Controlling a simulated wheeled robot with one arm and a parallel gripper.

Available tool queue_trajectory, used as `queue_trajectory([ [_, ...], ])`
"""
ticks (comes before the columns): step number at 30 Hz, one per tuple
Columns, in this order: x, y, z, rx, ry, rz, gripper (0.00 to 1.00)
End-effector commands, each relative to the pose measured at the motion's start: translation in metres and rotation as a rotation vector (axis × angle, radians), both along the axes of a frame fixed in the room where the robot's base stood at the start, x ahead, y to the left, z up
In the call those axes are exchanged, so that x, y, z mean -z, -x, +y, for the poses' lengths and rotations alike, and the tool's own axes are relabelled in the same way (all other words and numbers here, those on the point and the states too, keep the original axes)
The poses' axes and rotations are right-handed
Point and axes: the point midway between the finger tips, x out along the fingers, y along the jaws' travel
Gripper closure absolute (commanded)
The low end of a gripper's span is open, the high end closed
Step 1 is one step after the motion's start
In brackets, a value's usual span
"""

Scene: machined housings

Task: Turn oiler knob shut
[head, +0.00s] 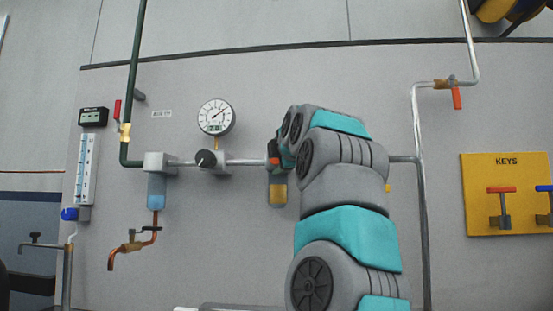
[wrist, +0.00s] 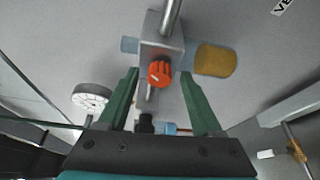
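The oiler has an orange-red ribbed knob (wrist: 160,73) on a grey metal block (wrist: 154,50), with an amber bowl (wrist: 216,60) to the right in the wrist view. In the head view the knob (head: 274,161) and amber bowl (head: 278,194) show just left of my arm. My gripper (wrist: 159,76) is open, its two green fingers apart on either side of the knob in the wrist view. A gap shows between each finger and the knob. How far the tips are from it in depth is hard to tell. My arm hides part of the oiler in the head view.
A pressure gauge (head: 216,117) and a black regulator knob (head: 207,159) are left of the oiler on the same pipe. A blue filter bowl (head: 156,190) hangs further left. A vertical pipe (head: 421,200) and a yellow key board (head: 505,220) are at right.

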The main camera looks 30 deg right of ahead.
Motion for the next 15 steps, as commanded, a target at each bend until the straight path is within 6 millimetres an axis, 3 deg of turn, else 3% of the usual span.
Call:
queue_trajectory([
  [15, 0.0, 0.013, 0.002, 0.001, 0.0, -0.002, 0.34],
])
